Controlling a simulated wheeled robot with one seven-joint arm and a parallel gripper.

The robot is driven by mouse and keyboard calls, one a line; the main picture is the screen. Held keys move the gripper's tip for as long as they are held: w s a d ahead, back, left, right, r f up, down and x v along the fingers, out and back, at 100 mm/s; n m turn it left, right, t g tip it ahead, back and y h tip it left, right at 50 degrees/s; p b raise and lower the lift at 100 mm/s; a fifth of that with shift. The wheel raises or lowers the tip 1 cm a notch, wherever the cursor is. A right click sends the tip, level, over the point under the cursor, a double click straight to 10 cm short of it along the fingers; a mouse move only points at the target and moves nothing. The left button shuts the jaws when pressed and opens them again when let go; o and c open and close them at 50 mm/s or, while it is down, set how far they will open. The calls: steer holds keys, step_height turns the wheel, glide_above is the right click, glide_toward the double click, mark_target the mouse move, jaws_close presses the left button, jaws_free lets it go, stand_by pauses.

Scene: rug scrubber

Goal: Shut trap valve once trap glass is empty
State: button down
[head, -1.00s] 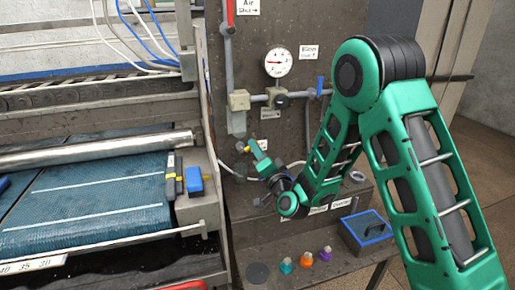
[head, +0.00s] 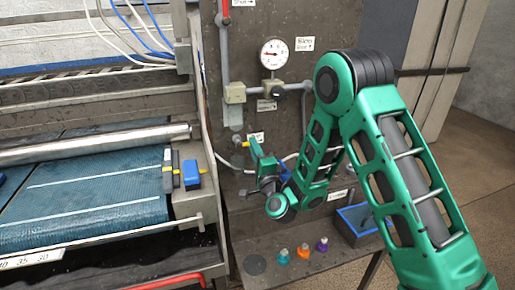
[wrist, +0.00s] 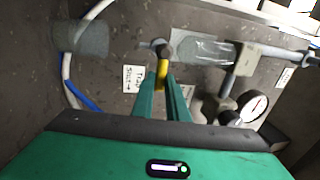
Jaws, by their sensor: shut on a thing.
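The trap valve's yellow handle (wrist: 162,72) is between the fingers of my gripper (wrist: 163,88), which is shut on it. In the wrist view the handle stands roughly square to the pipe line and lies beside the Trap Shut label (wrist: 133,78). The trap glass (wrist: 202,51), a clear tube, joins the valve; I see no clear liquid in it, but glare makes its content hard to judge. In the head view my gripper (head: 253,148) is at the panel, just below the glass (head: 232,116). The handle is small and partly hidden there.
A round gauge (head: 273,52) and the grey pipe with a black knob (head: 278,88) are above my gripper. The blue belt machine (head: 85,195) is at left.

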steer(key=shift+d+f, duration=0.1)
steer(key=shift+f, duration=0.1)
steer(key=c, duration=1.8)
jaws_free()
steer(key=shift+w, duration=0.1)
steer(key=shift+o, duration=0.3)
steer(key=v, duration=1)
steer(key=shift+s, duration=0.35)
steer(key=shift+f, duration=0.1)
